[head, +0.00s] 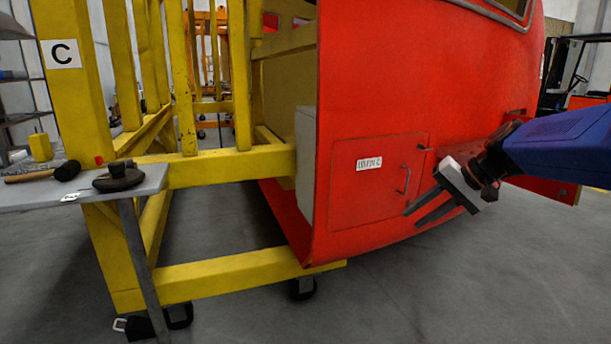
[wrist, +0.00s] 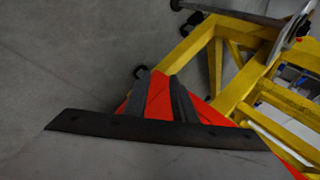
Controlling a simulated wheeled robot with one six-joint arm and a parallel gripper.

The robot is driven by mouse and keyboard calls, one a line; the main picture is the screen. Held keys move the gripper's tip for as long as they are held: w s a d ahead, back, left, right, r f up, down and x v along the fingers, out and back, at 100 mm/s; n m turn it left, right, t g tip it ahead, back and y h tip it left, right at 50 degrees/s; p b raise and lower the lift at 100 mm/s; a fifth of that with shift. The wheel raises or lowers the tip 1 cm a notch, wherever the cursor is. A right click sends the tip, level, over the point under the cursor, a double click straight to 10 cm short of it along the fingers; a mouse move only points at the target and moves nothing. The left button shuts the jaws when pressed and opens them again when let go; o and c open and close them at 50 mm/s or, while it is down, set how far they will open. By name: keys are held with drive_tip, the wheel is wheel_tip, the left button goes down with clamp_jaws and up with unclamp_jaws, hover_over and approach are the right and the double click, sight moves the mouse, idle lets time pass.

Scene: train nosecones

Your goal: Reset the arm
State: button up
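My gripper (head: 412,219) is at the right in the head view, at the end of my blue arm. Its two dark fingers are parallel with a gap between them, and nothing is held. They point down and to the left in front of the red train nosecone (head: 375,115), near a hatch (head: 375,190) with a small handle and a white label. I cannot tell whether they touch it. In the wrist view my gripper (wrist: 162,90) shows its fingers against the red nosecone, with yellow frame beams beyond.
A yellow wheeled frame (head: 225,165) marked C stands left of the nosecone. A grey shelf (head: 45,195) at the left holds a mallet (head: 45,173) and a dark round object (head: 118,178). A forklift (head: 580,85) is at the far right. The floor in front is clear.

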drive_tip(key=s+f+n+h, duration=0.1)
drive_tip(key=s+f, duration=0.3)
drive_tip(key=s, duration=0.5)
drive_tip(key=s+f+n+h, duration=0.2)
drive_tip(key=s+f, duration=0.3)
drive_tip(key=s, duration=0.4)
drive_tip(key=s+d+f+n+h, duration=0.1)
drive_tip(key=s+f+h, duration=0.2)
drive_tip(key=s, duration=0.6)
drive_tip(key=shift+s+f+h, duration=0.4)
drive_tip(key=shift+f, duration=0.4)
